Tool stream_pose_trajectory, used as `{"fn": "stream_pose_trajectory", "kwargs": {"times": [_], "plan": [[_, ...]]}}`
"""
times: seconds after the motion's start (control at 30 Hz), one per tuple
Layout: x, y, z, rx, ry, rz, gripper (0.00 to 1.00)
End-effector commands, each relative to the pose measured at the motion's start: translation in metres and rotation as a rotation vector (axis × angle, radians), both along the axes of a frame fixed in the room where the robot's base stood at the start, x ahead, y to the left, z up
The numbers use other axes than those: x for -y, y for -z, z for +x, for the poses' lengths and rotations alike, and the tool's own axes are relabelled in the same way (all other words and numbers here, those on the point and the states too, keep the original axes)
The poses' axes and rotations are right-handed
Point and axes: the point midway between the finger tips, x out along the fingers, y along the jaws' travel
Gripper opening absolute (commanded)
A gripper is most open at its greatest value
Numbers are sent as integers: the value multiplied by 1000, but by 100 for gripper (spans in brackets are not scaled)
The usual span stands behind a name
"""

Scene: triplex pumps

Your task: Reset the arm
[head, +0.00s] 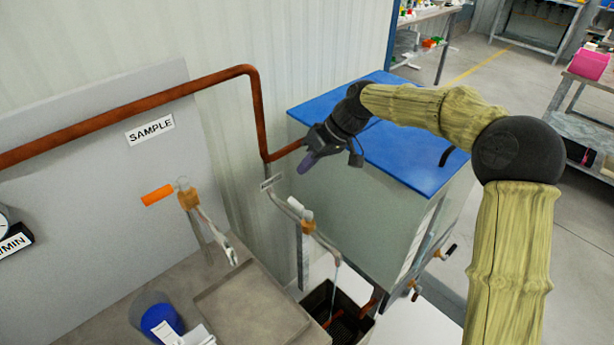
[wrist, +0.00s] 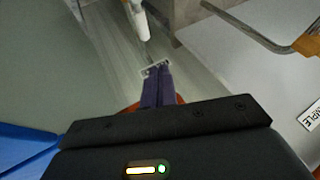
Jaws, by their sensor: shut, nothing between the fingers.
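My gripper (head: 308,161) shows in the head view in front of the blue-topped cabinet, at the end of my outstretched arm. Its purple fingers are together and hold nothing. In the wrist view my gripper (wrist: 160,72) shows the same closed fingers pointing toward a small label tag and pipework. In the head view the tag (head: 271,181) sits on the pipe below and left of the fingers. The fingers look apart from the pipe and the valves, but the exact gap cannot be told.
A copper pipe (head: 256,110) runs along the wall. A valve with an orange handle (head: 158,195) and a white-handled tap (head: 299,208) stand lower down. The cabinet's blue top (head: 400,160) lies under my arm. A blue cup (head: 152,309) stands on the counter (head: 255,306).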

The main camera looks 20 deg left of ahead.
Motion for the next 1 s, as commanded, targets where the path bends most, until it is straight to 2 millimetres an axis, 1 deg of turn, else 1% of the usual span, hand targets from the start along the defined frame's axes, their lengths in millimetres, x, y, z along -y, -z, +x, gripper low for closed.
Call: {"fn": "stream_pose_trajectory", "kwargs": {"times": [0.1,0.5,0.57,0.63,0.67,0.77,0.87,0.9,0.97,1.0], "plan": [[0,-3,0,0,0,0,0],[0,-3,0,-1,2,-2,0],[3,-3,-1,1,9,-11,0],[11,-3,-3,5,29,-37,0],[16,-2,-4,9,43,-52,0],[41,0,-10,22,113,-124,0],[78,2,-18,38,214,-208,0],[95,2,-21,44,259,-241,0],[121,3,-27,53,329,-285,0],[138,2,-32,57,377,-312,0]]}}
